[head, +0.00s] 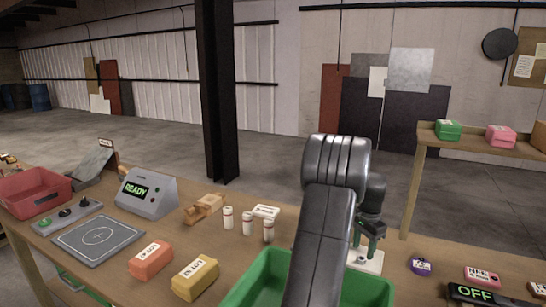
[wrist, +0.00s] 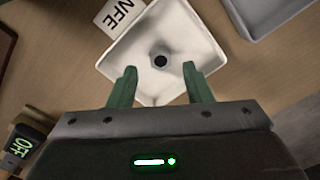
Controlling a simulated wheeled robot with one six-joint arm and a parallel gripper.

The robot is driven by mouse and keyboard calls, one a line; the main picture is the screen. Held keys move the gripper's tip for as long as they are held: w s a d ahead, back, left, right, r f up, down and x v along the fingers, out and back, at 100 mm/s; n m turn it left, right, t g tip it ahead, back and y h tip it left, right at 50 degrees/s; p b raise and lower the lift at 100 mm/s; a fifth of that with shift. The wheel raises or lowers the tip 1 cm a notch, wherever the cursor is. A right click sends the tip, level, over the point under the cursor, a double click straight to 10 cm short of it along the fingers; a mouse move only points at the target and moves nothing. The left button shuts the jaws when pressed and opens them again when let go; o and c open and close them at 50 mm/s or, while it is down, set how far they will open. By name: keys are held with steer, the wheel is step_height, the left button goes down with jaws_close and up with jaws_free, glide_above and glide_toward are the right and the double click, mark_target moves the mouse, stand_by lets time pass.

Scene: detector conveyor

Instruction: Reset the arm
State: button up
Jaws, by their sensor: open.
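My arm reaches forward over the table in the head view, and my gripper (head: 366,246) points down with green fingers. In the wrist view my gripper (wrist: 161,88) is open, its two fingers apart with nothing between them. A white square dish (head: 372,264) with a dark round spot at its centre lies below the fingers; it also shows in the wrist view (wrist: 185,40). Whether the fingertips touch the dish I cannot tell. My arm hides part of the table and of a green bin (head: 258,283).
An orange block (head: 150,261), a yellow block (head: 195,279) and white bottles (head: 228,217) stand left. Beyond them are a READY console (head: 150,192), a grey pad (head: 97,240) and a red bin (head: 34,193). A purple item (head: 420,267) and pink block (head: 482,277) lie right.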

steer(key=shift+r, duration=0.25)
steer(key=shift+f, duration=0.1)
